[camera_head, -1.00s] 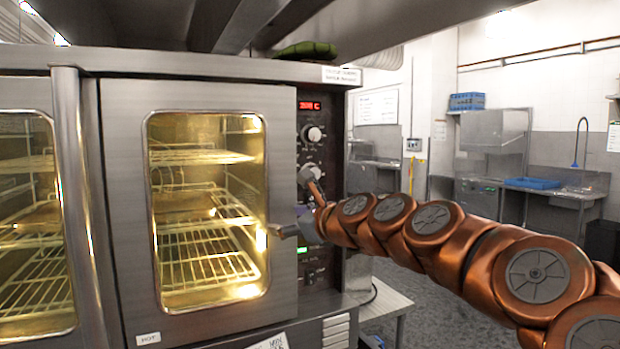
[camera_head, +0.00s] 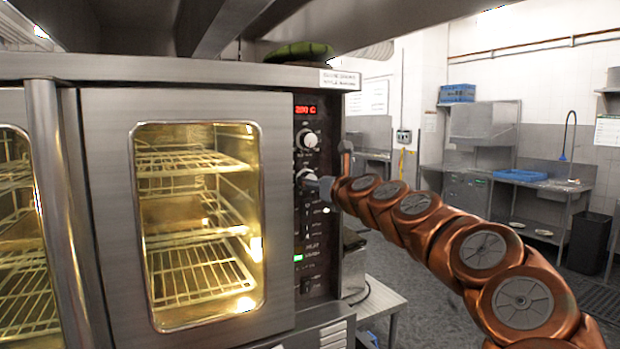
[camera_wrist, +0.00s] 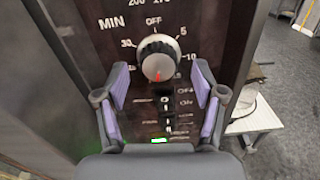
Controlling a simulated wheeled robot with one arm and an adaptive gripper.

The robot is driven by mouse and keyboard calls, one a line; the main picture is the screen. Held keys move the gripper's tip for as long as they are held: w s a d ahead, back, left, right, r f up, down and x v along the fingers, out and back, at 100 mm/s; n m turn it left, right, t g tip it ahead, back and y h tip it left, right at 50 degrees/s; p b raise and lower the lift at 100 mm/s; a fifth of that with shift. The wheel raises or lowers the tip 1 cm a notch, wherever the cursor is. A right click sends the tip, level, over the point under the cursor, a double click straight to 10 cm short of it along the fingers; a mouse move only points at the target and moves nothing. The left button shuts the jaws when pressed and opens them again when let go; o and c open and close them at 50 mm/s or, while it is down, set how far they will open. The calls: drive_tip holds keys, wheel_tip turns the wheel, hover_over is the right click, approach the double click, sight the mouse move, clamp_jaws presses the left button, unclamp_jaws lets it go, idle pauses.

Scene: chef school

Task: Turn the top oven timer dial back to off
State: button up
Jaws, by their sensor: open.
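The timer dial (camera_wrist: 160,58) has a black rim and a pale face with a small red mark low on it. Around it are MIN, OFF at the top, 5 and 10 at right, and 30 at left. My gripper (camera_wrist: 161,82) is open, with one purple-padded finger on each side just below the dial; I cannot tell whether either touches it. In the head view, my gripper (camera_head: 314,181) is at the control panel by this dial (camera_head: 303,175). Another dial (camera_head: 308,139) sits above it.
The lit oven (camera_head: 98,200) has its glass doors shut, with wire racks inside. A red display (camera_head: 306,109) tops the panel. Switches (camera_wrist: 166,108) and a green light (camera_wrist: 159,140) lie below the dial. A low table (camera_head: 380,301) stands right of the oven.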

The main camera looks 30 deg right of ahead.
drive_tip(key=shift+w, duration=1.3)
drive_tip(key=shift+c, duration=0.2)
drive_tip(key=c, duration=1.1)
